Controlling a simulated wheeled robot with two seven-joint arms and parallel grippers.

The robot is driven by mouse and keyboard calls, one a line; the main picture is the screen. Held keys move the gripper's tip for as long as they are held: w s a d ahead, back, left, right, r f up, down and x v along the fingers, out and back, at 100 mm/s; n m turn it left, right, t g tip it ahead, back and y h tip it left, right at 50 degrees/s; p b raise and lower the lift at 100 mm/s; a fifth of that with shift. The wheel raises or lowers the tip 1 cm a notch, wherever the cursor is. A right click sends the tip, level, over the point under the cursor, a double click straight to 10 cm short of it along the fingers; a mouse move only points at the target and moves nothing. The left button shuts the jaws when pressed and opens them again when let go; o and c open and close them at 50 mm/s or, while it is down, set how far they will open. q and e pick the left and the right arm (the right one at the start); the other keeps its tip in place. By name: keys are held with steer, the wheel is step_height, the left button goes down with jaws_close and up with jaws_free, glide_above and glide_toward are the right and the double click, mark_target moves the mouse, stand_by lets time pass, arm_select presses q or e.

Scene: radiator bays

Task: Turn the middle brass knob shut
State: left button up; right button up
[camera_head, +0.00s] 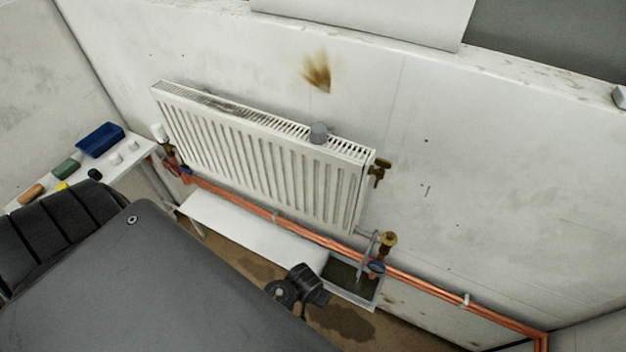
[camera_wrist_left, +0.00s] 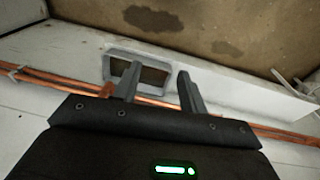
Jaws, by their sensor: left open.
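A round brass knob (camera_head: 389,239) sits at the radiator's lower right corner, above the copper pipes. A brass fitting (camera_head: 378,172) sticks out at the radiator's upper right end. Another brass fitting (camera_head: 168,149) under a white cap is at the left end. I cannot tell which one is the middle knob, nor how far any is turned. My left gripper (camera_wrist_left: 158,85) is open and empty in the left wrist view. Its fingers overlap a grey tray (camera_wrist_left: 111,68) and the copper pipes in that picture. No brass knob is clear there. My right gripper is not in view.
A white ribbed radiator (camera_head: 265,168) hangs on the wall with a grey knob-like piece on top. Copper pipes (camera_head: 430,287) run below it, with blue handles at both sides. A grey tray (camera_head: 350,294) lies below. A white table (camera_head: 140,150) at left holds a blue bin.

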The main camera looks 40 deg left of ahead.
arm_select(q)
steer(key=s+a+f+m+b, duration=0.1)
steer(key=s+a+f, duration=0.1)
steer(key=s+f, duration=0.3)
steer(key=s+a+f+m+b, duration=0.1)
steer(key=s+f, duration=0.5)
steer(key=f, duration=0.7)
steer(key=shift+s+a+f+b, duration=0.2)
steer(key=shift+a+b, duration=0.45)
steer(key=shift+a, duration=0.25)
steer(key=s+a+f, duration=0.1)
steer(key=s+f, duration=0.1)
steer(key=s, duration=0.2)
steer(key=s+a+f+m+b, duration=0.1)
steer(key=s+a+f, duration=0.1)
steer(key=s+f, duration=0.1)
steer(key=s+a+f+m, duration=0.1)
steer(key=s+f, duration=0.1)
steer(key=s, duration=0.4)
steer(key=shift+a+f+y+b, duration=0.15)
steer(key=shift+f+y+b, duration=0.1)
steer(key=shift+y+b, duration=0.05)
steer(key=shift+c, duration=0.6)
steer(key=shift+s, duration=0.1)
